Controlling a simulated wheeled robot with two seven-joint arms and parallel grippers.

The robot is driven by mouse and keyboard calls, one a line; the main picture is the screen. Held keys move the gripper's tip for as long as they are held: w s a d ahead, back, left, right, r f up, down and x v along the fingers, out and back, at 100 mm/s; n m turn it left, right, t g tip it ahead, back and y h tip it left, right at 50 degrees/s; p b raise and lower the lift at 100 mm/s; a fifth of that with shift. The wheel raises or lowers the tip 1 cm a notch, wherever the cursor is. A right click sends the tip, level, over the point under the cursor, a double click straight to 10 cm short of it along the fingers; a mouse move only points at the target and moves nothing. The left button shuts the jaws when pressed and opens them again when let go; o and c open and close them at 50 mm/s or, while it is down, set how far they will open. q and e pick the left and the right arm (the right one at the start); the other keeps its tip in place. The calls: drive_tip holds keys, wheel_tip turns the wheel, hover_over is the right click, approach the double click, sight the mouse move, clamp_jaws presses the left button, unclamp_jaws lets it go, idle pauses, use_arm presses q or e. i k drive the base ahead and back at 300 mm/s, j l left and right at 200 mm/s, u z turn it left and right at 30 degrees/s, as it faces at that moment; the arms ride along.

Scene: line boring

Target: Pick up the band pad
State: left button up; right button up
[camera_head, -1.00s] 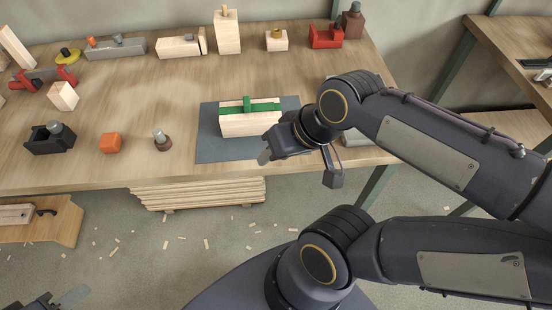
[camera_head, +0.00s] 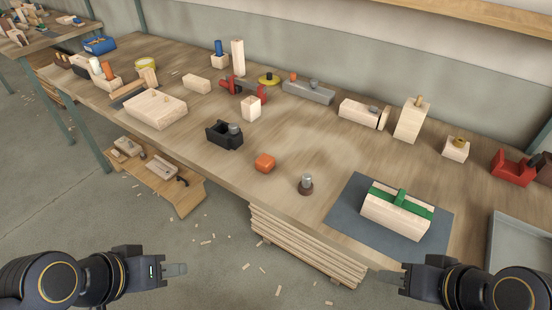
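No object is labelled as the band pad. A pale wooden block with a green band (camera_head: 398,212) lies on a dark grey mat (camera_head: 345,205) at the right of the bench, and a small orange block (camera_head: 265,163) sits on bare wood to its left. I cannot tell which of them, if either, is the pad. My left gripper (camera_head: 178,269) is in front of the bench at lower left, away from every object. My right gripper (camera_head: 384,277) is near the front edge, below the mat, apart from the banded block.
On the wooden bench (camera_head: 310,150), a metal-topped brown knob (camera_head: 306,184) stands between the orange block and the mat. A black tool (camera_head: 225,134) lies farther left. A grey tray (camera_head: 520,245) is at the right. Stacked boards (camera_head: 305,245) lie below the front edge.

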sight(264, 163)
drive_tip(key=i+u, duration=0.1)
drive_tip(key=u, duration=0.3)
drive_tip(key=i+u, duration=0.15)
drive_tip(key=u, duration=0.25)
drive_tip(key=i+u, duration=0.1)
drive_tip(key=u, duration=0.3)
